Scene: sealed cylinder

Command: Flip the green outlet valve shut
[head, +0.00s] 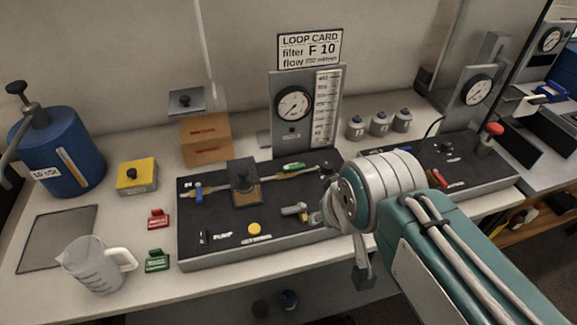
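The green outlet valve handle (293,167) is on the pipe line near the back of the black panel (225,255), right of the filter housing (243,183). The handle appears to lie roughly along the pipe. A blue valve handle (198,192) is on the same line, left of the housing. My gripper (328,202) is above the right part of the panel, right of and nearer than the green handle. My thick wrist hides most of it, and I cannot tell whether its fingers are open or shut. No contact with the green handle shows.
A gauge board (277,130) rises just behind the green handle. Several grey canisters (380,123) stand at the back right. A clear jug (92,266), red tag (158,219), green tag (157,261) and blue tank (70,150) stand left. A second panel (470,160) is at right.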

